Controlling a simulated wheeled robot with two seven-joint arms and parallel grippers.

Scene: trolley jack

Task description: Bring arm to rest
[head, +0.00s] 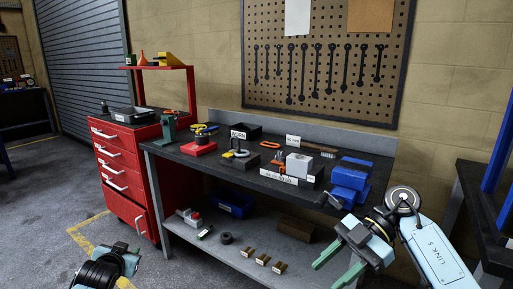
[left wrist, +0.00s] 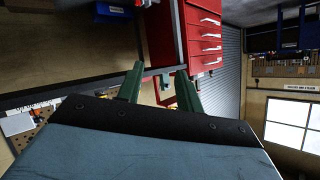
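That view is turned roughly upside down. The blue-white arm link (head: 436,250) behind this gripper runs to the lower right.
The workbench (head: 262,185) carries a blue vise (head: 350,180), a white block (head: 299,164) and small tools. A red drawer cabinet (head: 125,175) stands at its left. A dark table (head: 485,200) stands at the right. The floor (head: 45,210) at the left is largely clear.

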